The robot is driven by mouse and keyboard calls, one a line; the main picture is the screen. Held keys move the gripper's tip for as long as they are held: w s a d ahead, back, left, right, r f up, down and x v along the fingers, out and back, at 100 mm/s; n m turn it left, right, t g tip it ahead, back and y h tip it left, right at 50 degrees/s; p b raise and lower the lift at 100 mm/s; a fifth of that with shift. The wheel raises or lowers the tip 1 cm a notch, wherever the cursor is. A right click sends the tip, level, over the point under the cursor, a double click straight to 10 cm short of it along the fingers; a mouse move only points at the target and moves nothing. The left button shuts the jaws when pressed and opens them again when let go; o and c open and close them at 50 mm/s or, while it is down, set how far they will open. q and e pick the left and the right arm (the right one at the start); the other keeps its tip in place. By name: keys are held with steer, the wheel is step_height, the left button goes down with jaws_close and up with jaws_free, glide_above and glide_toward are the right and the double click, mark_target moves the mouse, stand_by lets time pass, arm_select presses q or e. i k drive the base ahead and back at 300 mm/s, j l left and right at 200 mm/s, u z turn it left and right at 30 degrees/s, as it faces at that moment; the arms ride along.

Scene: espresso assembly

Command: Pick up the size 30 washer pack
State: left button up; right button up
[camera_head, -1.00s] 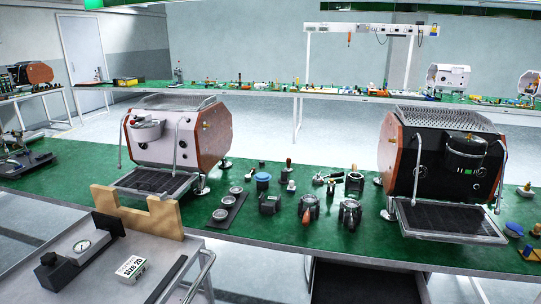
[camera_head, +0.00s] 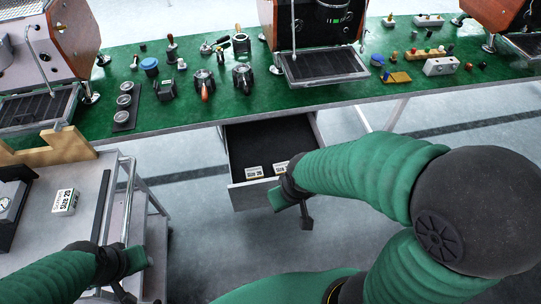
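Two small white-labelled packs lie in the open drawer: a left pack (camera_head: 254,172) and a right pack (camera_head: 281,168). Both labels begin with "Size", but the numbers are too small to read surely, so I cannot tell which is size 30. My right gripper (camera_head: 291,207) is over the drawer's front right edge, close to the right pack, and partly hides that corner. Its fingers look apart, with nothing seen between them. My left gripper (camera_head: 130,274) is low at the left beside the cart, its fingers apart and empty.
The drawer (camera_head: 246,196) hangs open below the green table (camera_head: 190,122). A pack reading "Size 20" (camera_head: 66,201) lies on the grey cart (camera_head: 75,232) at left. Portafilters, tampers and espresso machines stand on the table. Grey floor is free beyond my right arm.

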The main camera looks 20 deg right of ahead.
mark_target(280, 169)
steer(key=z, duration=0.8)
